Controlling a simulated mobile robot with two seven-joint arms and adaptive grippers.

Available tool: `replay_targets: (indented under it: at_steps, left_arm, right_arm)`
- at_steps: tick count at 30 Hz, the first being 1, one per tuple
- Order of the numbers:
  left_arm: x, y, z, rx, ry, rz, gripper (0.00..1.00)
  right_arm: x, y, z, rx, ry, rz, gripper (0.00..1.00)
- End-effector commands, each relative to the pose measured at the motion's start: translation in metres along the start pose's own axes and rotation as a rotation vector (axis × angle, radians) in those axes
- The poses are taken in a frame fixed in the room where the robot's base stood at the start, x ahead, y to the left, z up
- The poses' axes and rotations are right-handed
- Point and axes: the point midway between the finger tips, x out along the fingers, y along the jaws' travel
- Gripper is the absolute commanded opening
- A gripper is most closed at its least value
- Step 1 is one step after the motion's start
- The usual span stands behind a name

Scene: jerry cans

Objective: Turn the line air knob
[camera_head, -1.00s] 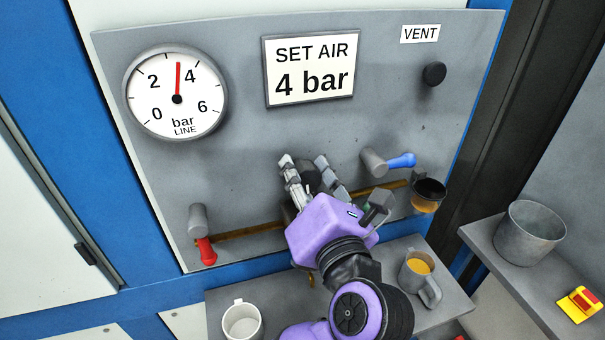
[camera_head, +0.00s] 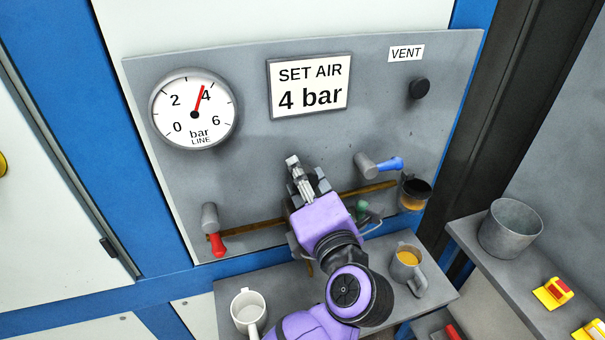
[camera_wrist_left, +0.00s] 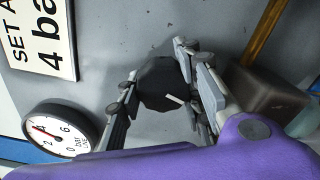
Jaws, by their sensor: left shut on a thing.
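The line air knob (camera_wrist_left: 158,82) is dark and faceted with a white pointer mark, low on the grey panel. My left gripper (camera_head: 310,182) is at the panel with its fingers around the knob; the wrist view shows the fingers (camera_wrist_left: 160,92) on both sides of it. In the head view the gripper mostly hides the knob. The line gauge (camera_head: 195,112) at the panel's upper left has its red needle between 2 and 4, close to the 4. It also shows in the wrist view (camera_wrist_left: 60,138). The sign (camera_head: 310,86) reads SET AIR 4 bar. My right gripper is out of view.
A red-handled valve (camera_head: 217,243) is left of my gripper and a blue-handled valve (camera_head: 388,164) right of it. A black vent knob (camera_head: 419,89) is upper right. Below are a white mug (camera_head: 246,312), a grey mug (camera_head: 408,266) and a metal bucket (camera_head: 510,228).

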Motion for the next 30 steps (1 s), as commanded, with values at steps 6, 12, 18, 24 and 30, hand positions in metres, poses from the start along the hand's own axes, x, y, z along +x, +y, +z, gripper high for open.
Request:
replay_targets:
  at_steps: [6,12,18,24,30]
  left_arm:
    - [0.0007,0.0101,0.0027,0.12,0.0,0.016,0.08]
    - [0.0008,0.0088,0.0026,0.189,0.0,0.016,0.08]
    - [0.001,0.0076,0.0026,0.213,0.0,0.015,0.08]
    - [0.001,0.0074,0.0027,0.214,-0.001,0.015,0.08]
    - [0.0009,0.0079,0.003,0.213,-0.002,0.016,0.4]
  right_arm:
    - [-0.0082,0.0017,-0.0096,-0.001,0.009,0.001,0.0]
    - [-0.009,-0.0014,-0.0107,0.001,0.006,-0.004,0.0]
    - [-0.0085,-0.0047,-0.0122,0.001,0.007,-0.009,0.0]
    - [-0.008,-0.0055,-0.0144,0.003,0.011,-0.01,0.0]
    - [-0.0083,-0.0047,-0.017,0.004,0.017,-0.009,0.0]
